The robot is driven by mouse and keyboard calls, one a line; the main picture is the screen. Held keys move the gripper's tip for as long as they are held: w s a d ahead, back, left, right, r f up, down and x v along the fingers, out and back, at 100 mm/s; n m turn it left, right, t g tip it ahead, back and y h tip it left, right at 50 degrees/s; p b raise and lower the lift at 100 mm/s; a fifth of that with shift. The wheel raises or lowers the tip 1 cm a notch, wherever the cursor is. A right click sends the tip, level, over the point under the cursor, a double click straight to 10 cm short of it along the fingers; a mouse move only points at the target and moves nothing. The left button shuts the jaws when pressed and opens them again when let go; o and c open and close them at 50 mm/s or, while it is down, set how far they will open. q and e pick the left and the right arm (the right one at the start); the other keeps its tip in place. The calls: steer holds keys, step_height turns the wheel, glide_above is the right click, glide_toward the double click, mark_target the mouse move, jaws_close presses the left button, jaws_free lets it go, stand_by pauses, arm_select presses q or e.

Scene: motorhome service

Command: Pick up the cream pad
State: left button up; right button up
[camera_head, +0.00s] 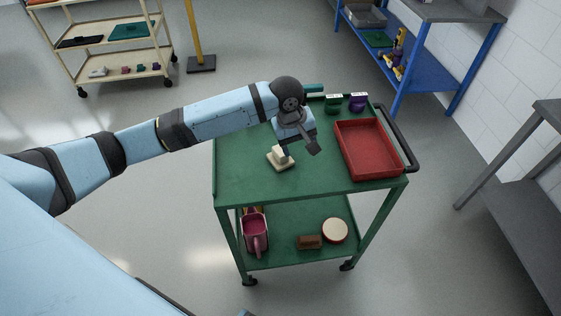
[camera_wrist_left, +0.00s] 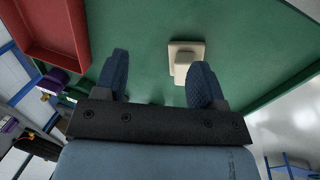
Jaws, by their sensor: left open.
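The cream pad (camera_head: 281,158) lies on the green cart's top shelf, left of the red tray. It is a flat square base with a raised block on it. It also shows in the left wrist view (camera_wrist_left: 184,49), ahead of the fingers and nearer the right finger. My left gripper (camera_head: 301,150) is over the cart top, just above and to the right of the pad. In the left wrist view its two fingers (camera_wrist_left: 160,82) are apart with nothing between them. The right finger overlaps the view of the pad's lower edge; I cannot tell whether they touch. My right gripper is not in view.
A red tray (camera_head: 342,146) takes up the right of the green cart top (camera_head: 240,180). Green (camera_head: 333,104) and purple (camera_head: 357,103) items stand at the back edge. The lower shelf holds a pink scoop-like item (camera_head: 254,230), a brown block (camera_head: 309,242) and a round cream-topped item (camera_head: 335,231).

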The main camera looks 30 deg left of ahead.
mark_target(280, 150)
arm_select(q)
steer(key=w+a+r+n+g+y+b, duration=0.1)
steer(key=w+a+r+n+y, duration=0.15)
steer(key=a+r, duration=0.3)
steer(key=shift+n+h, duration=0.25)
steer(key=shift+n, duration=0.2)
steer(key=f, duration=1.3)
steer(key=shift+s+a+f, duration=0.35)
steer(key=shift+s, duration=0.05)
steer(key=c, duration=1.1)
steer(key=shift+r, duration=0.1)
step_height(280, 150, up, 20)
